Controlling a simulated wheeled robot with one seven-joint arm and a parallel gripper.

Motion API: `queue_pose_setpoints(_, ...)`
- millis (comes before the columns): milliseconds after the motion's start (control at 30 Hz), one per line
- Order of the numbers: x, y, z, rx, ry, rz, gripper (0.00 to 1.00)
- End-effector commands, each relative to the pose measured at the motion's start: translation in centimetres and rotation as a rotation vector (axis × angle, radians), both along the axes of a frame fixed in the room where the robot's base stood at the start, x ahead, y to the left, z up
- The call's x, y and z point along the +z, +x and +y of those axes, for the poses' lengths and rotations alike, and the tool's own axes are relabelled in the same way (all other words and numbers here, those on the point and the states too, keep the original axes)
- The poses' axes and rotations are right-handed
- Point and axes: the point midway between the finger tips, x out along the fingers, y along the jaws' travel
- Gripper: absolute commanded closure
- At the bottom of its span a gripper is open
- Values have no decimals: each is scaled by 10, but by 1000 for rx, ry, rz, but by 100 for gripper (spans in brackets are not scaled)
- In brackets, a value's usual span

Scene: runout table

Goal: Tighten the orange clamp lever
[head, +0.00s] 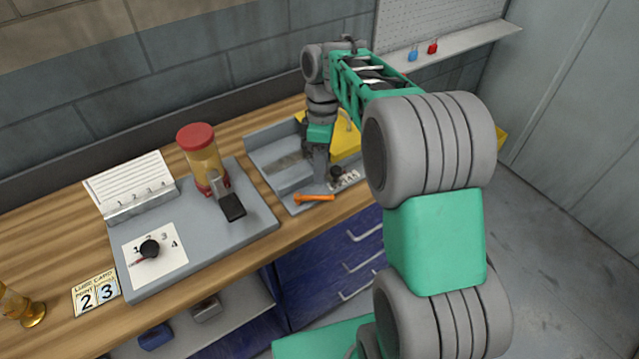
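The orange clamp lever (316,197) lies near the front edge of a grey tray-like fixture (272,146) on the wooden table, pointing to the right. Its rounded orange end is at the left. My gripper (320,178) points down over the fixture, just behind the lever in the picture. A gap seems to show between them, but I cannot tell for sure whether they touch. The fingertips are small and dark, so I cannot tell whether the gripper is open or shut. My arm hides the right part of the fixture.
To the left, a grey base (264,222) holds a red-lidded jar (205,160) and a numbered dial (149,249).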

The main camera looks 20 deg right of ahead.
Motion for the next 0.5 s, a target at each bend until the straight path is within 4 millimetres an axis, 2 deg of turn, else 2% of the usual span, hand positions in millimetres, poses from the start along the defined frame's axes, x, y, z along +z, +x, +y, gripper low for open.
queue_pose_setpoints(400, -64, -11, 4, 7, 1, 2, 64)
queue_pose_setpoints(500, -73, -13, 5, 7, 2, 0, 64)
